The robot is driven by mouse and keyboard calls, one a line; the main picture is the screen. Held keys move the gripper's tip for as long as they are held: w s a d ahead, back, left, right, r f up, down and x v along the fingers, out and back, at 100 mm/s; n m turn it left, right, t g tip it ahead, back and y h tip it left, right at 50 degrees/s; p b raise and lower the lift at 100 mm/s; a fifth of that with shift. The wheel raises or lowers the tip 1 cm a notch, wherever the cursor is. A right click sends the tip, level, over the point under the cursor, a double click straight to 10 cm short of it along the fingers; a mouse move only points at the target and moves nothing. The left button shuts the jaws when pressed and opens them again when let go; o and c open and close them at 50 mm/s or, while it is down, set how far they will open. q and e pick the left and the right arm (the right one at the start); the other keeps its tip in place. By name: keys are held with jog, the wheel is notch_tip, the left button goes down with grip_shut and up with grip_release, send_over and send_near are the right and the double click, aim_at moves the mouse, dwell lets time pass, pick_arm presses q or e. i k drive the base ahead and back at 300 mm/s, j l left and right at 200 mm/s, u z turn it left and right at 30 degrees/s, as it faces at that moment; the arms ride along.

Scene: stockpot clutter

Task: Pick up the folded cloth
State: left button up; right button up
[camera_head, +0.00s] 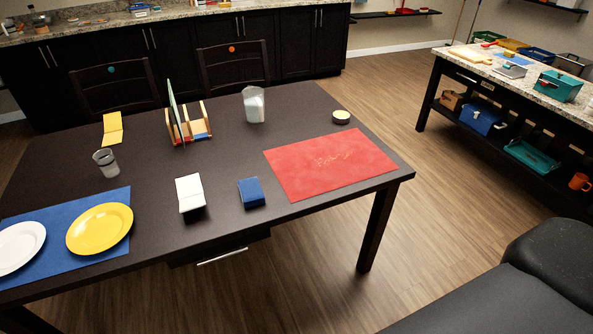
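A small dark blue block-shaped item (251,192), which looks like a folded cloth, lies near the front edge of the dark table (225,215). It is right of a white upright box-like item (190,193) and left of the red mat (330,163), apart from both. A yellow folded piece (112,128) lies at the table's left back; I cannot tell whether it is cloth or card. Neither of my grippers is in view.
A wooden rack (200,127) holding upright flat items, a whitish container (253,104), a grey cup (106,162) and a small round tin (341,117) stand behind. A yellow plate (99,229) and white plate (20,247) are at left. Bare tabletop surrounds the blue item.

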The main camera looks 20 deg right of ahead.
aim_at(251, 194)
jog(key=i+j+z, duration=0.25)
jog(key=j, duration=0.55)
jog(key=i+j+z, duration=0.1)
jog(key=j+z, duration=0.15)
jog(key=j, duration=0.55)
jog(key=i+j+z, duration=0.1)
jog(key=j+z, duration=0.15)
jog(key=j, duration=0.55)
